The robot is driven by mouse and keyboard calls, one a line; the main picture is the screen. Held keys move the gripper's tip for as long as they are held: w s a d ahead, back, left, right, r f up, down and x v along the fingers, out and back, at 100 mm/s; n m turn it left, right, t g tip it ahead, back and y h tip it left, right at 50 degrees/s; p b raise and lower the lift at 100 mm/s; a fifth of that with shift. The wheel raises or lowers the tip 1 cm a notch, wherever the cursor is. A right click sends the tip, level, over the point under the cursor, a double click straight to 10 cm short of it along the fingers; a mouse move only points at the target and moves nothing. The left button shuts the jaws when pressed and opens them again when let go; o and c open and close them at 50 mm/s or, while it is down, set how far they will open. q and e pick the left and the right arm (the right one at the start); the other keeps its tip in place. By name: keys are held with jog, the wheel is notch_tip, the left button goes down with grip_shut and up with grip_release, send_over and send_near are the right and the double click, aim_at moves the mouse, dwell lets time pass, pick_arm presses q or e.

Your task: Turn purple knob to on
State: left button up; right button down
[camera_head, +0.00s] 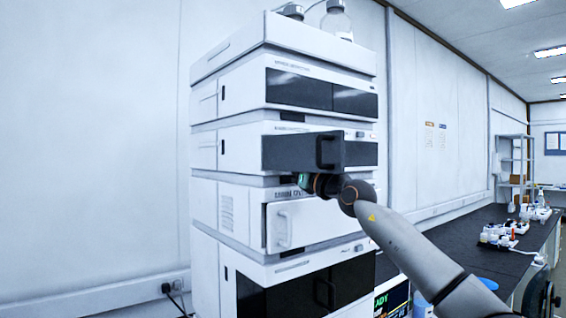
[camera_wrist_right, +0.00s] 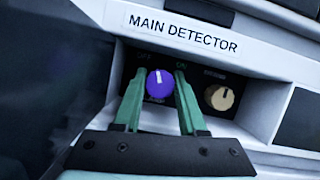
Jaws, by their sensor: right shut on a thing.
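The purple knob (camera_wrist_right: 158,88) sits in a dark recess under the "MAIN DETECTOR" label, in the right wrist view. Its white mark points roughly upward, between the "OFF" print on the left and the "ON" print on the right. My right gripper (camera_wrist_right: 157,84) has one green finger on each side of the knob and is shut on it. In the head view my right gripper (camera_head: 304,181) reaches the front of the white instrument stack (camera_head: 230,195), and the knob is hidden there. My left gripper is not in view.
A beige knob (camera_wrist_right: 219,97) sits just right of the purple one. In the head view a dark door (camera_head: 290,151) stands open above my gripper and a white door (camera_head: 310,222) stands open below it. Bottles (camera_head: 338,20) stand on top of the stack. A black bench (camera_head: 470,240) lies to the right.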

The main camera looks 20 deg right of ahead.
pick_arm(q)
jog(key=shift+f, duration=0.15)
pick_arm(e)
jog(key=shift+c, duration=2.3)
grip_release()
jog(key=shift+s+d+f+b, duration=0.15)
jog(key=shift+s+f+b, duration=0.15)
jog(key=shift+b, duration=0.3)
pick_arm(q)
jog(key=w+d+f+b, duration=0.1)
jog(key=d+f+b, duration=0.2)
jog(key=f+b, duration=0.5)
jog(key=b, duration=0.2)
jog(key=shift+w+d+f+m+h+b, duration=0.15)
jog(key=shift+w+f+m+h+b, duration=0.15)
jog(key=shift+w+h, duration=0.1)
pick_arm(e)
jog(key=v, duration=1.1)
jog(key=shift+s+d, duration=0.2)
jog(key=shift+s, duration=0.15)
jog(key=shift+r, duration=0.1)
